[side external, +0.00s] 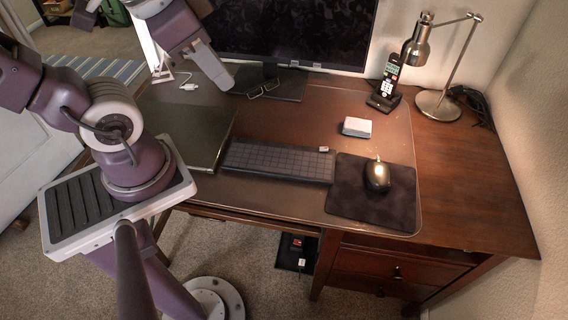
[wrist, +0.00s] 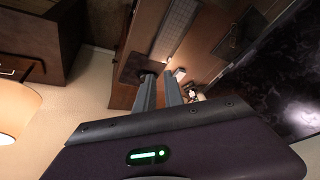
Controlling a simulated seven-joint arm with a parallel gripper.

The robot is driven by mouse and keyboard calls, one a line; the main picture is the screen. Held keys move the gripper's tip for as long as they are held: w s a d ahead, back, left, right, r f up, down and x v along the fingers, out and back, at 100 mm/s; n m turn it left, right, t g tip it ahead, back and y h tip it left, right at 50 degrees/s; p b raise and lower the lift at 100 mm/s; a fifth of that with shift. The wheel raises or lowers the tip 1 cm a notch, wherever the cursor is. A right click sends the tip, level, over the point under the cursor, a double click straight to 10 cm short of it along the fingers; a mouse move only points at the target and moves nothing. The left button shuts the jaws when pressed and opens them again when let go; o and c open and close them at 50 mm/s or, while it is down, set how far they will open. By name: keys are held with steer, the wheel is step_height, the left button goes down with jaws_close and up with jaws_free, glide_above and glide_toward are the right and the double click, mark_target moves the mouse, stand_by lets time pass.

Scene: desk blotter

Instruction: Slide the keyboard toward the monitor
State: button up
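The dark keyboard (side external: 277,162) lies flat in the middle of the desk blotter (side external: 300,198). It also shows at the top of the wrist view (wrist: 177,30). The black monitor (side external: 290,30) stands at the back of the desk on a dark base (side external: 287,88); its dark screen fills the right of the wrist view (wrist: 280,85). My gripper (side external: 225,82) is raised in front of the monitor's left part, apart from the keyboard. In the wrist view its two fingers (wrist: 160,90) have a gap between them and hold nothing.
A mouse (side external: 377,175) on a black pad (side external: 350,205) sits right of the keyboard. A white box (side external: 357,127) lies behind it. Glasses (side external: 263,88) rest near the monitor base. A phone (side external: 385,90) and lamp (side external: 438,104) stand back right; a dark folder (side external: 195,135) lies left.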

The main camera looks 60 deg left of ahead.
steer(key=w+f+m+g, duration=0.1)
steer(key=w+m, duration=0.1)
steer(key=w+a+f+m+g, duration=0.1)
steer(key=f+m, duration=0.1)
steer(key=w+a+f+m, duration=0.1)
steer(key=w+m, duration=0.1)
steer(key=shift+w+f+g+y, duration=0.25)
steer(key=shift+w+g+y, duration=0.1)
steer(key=shift+g+y, duration=0.05)
jaws_close()
steer(key=w+a+f+m+g, duration=0.1)
steer(key=w+f+m+g, duration=0.1)
steer(key=w+f+m, duration=0.45)
steer(key=d+f+m+g+h, duration=0.1)
steer(key=f+m, duration=0.3)
steer(key=f, duration=0.4)
steer(key=s+d+f+m+g+h, duration=0.1)
steer(key=f+m, duration=0.3)
steer(key=f, duration=0.4)
steer(key=s+d+f+m+h, duration=0.1)
steer(key=d+f+m+h, duration=0.1)
steer(key=f, duration=0.6)
steer(key=shift+d+m+g, duration=0.4)
steer(key=shift+d+m, duration=0.1)
steer(key=shift+m, duration=0.65)
steer(key=w+a, duration=0.2)
steer(key=shift+w+a, duration=0.2)
steer(key=shift+a, duration=0.1)
steer(key=shift+w+a, duration=0.2)
steer(key=shift+a, duration=0.05)
